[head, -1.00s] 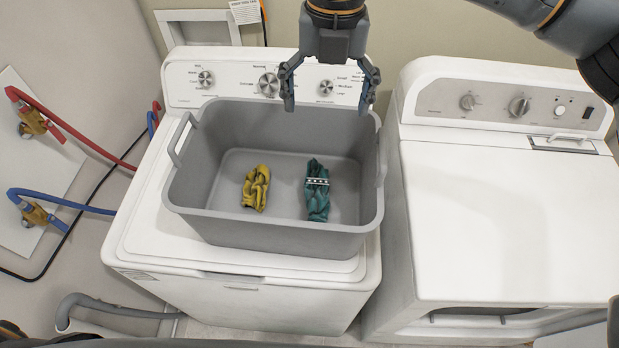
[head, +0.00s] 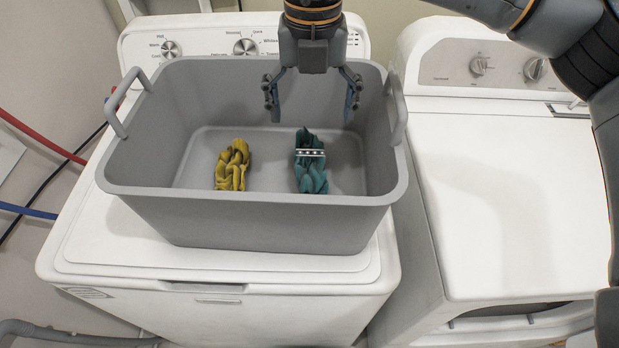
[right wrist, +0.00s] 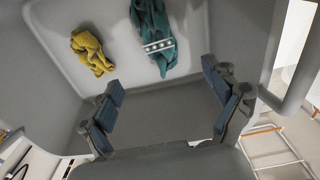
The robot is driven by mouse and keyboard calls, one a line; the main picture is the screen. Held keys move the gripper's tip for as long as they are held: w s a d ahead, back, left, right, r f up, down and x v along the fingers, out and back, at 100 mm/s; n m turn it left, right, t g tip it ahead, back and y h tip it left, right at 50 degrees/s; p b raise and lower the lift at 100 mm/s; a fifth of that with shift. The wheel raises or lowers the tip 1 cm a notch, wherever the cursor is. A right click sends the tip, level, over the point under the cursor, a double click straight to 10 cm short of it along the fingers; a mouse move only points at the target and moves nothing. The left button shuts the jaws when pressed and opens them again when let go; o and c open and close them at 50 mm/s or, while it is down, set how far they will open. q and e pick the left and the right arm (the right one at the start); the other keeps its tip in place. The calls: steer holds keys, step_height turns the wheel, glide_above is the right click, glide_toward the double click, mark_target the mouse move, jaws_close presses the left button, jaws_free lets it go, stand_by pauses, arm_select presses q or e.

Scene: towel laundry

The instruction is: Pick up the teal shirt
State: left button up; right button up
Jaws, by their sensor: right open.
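The teal shirt (head: 310,170) lies crumpled on the floor of the grey basket, right of its middle, with a pale dotted band across it. It also shows in the right wrist view (right wrist: 154,36), beyond my fingertips. My right gripper (head: 312,108) points down over the basket, open and empty, above and a little behind the shirt. In the right wrist view its two fingers (right wrist: 165,104) stand wide apart with bare basket wall between them. The shirt is apart from both fingers. My left gripper is not in view.
The grey basket (head: 250,222) stands on the white washer (head: 90,245), its high walls and side handles around the clothes. A yellow cloth (head: 232,165) lies left of the shirt. A white dryer (head: 500,200) stands on the right.

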mark_target(311, 156)
step_height(311, 156, down, 9)
steer(key=shift+p, duration=0.9)
steer(key=f+p, duration=0.1)
steer(key=f, duration=0.1)
steer(key=w+f+p, duration=0.1)
steer(key=f, duration=0.1)
steer(key=shift+f, duration=0.65)
steer(key=c, duration=1.4)
steer(key=shift+r, duration=0.15)
steer(key=shift+c, duration=0.2)
